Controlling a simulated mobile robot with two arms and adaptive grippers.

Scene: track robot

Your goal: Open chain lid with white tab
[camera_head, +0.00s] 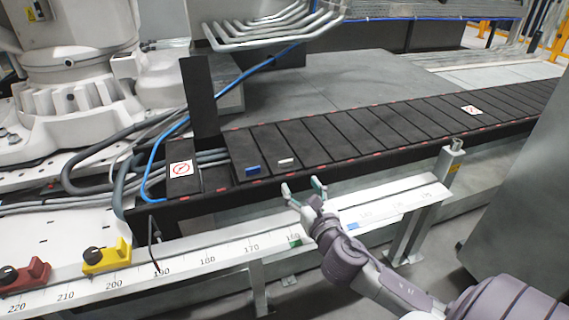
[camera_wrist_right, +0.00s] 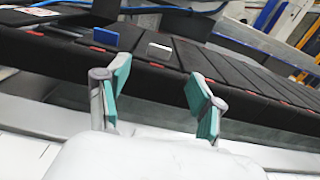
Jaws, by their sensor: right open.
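The white tab (camera_head: 286,161) lies on a black lid (camera_head: 279,143) of the cable chain, near the chain's left end. It also shows in the right wrist view (camera_wrist_right: 159,50), beyond my fingers. A blue tab (camera_head: 253,169) sits on the lid just to its left, and it also shows in the right wrist view (camera_wrist_right: 98,38). My right gripper (camera_head: 303,190) is open and empty, in front of the chain's near edge and a little right of the white tab. It is apart from the tab. My left gripper is not in view.
One lid (camera_head: 205,95) stands upright left of the tabs. A ruler rail (camera_head: 215,259) runs along the front, with a yellow clamp (camera_head: 107,257) and a red clamp (camera_head: 25,274). Hoses and a blue cable (camera_head: 158,160) lie at the left. Black lids continue to the right.

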